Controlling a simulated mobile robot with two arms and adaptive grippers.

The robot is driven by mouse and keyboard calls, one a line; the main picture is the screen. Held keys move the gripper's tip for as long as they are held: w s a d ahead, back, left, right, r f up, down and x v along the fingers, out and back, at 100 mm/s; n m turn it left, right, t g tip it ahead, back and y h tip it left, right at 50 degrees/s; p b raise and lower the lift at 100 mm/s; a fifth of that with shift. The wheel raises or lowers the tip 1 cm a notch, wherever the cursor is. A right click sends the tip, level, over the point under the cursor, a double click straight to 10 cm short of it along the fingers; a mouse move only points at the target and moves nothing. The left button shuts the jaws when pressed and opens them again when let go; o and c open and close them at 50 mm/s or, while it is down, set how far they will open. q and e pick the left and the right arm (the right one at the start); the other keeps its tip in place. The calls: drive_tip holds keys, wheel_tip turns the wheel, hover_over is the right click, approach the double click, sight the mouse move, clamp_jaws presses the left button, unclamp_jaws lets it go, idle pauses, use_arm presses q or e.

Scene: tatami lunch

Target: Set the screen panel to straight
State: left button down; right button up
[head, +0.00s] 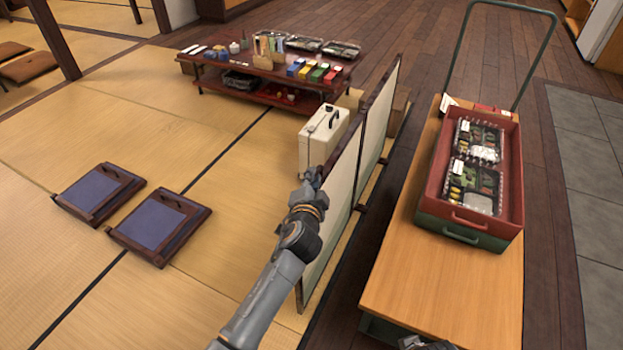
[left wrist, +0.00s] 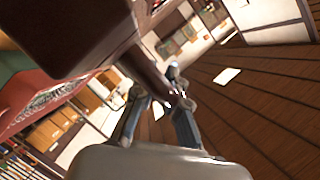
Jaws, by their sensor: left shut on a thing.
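The folding screen has pale panels in dark wooden frames and stands upright on the tatami edge in the head view. Its far panel (head: 377,115) and near panel (head: 341,190) look nearly in line; I cannot tell any small angle at their joint. My left gripper (head: 312,176) is at the upper edge of the near panel, shut on its frame. In the left wrist view, the dark frame (left wrist: 145,68) runs down between the fingers of my left gripper (left wrist: 172,98). A dark piece at the bottom edge of the head view may be my right gripper (head: 426,344); its fingers are hidden.
A cream case (head: 318,146) stands close to the screen's left side. A low red table (head: 215,81) with boxes is behind it. A wooden cart (head: 440,290) with a red crate (head: 512,180) stands to the right. Two floor seats (head: 150,228) lie left; tatami between is clear.

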use_arm(q)
drive_tip(key=shift+s+d+r, duration=0.15)
drive_tip(key=shift+d, duration=0.3)
drive_tip(key=c, duration=1.4)
unclamp_jaws()
drive_tip(key=shift+d, duration=0.1)
drive_tip(key=shift+o, duration=0.2)
drive_tip(key=shift+s, duration=0.1)
drive_tip(key=shift+a, duration=0.2)
drive_tip(key=shift+s, duration=0.15)
drive_tip(key=v, duration=1.1)
drive_tip(key=shift+s, duration=0.3)
